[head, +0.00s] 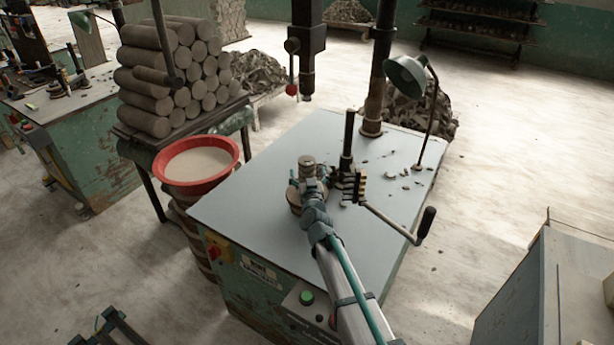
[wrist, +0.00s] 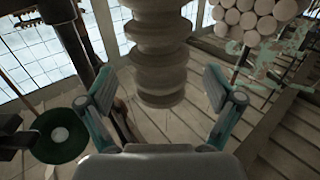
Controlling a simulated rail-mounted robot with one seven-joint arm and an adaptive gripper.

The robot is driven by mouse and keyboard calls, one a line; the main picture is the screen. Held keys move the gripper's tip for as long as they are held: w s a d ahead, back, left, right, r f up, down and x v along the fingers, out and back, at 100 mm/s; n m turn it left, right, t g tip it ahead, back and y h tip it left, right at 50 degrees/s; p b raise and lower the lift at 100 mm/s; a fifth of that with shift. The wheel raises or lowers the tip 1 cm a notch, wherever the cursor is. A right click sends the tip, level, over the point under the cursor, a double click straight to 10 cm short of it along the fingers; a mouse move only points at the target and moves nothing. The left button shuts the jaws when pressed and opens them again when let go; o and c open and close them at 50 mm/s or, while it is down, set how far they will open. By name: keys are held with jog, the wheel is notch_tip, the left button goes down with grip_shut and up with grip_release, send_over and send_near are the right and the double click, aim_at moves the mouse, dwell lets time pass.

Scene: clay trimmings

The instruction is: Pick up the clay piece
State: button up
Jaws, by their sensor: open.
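The clay piece (head: 307,167) shows in the head view as a small grey-brown ribbed, stacked-looking form over a round base (head: 294,197) on the machine table. In the wrist view the ribbed clay piece (wrist: 158,45) comes down from the top edge, between the two fingers and beyond them. My gripper (wrist: 160,84) is open, with a teal finger on each side and gaps to the piece. I cannot tell how far the piece lies past the fingertips. In the head view my own wrist partly hides the gripper and the base.
The grey table (head: 245,200) is mostly clear on the left. A dark post, a crank handle (head: 427,222) and small trimmings (head: 405,172) are on the right. A green lamp (head: 406,76) stands behind. A red basin (head: 196,165) and stacked clay logs (head: 170,75) are left.

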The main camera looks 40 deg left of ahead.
jog(key=x, duration=0.2)
jog(key=shift+w+a, duration=0.25)
jog(key=c, duration=1.6)
grip_shut()
jog(key=shift+r, duration=0.2)
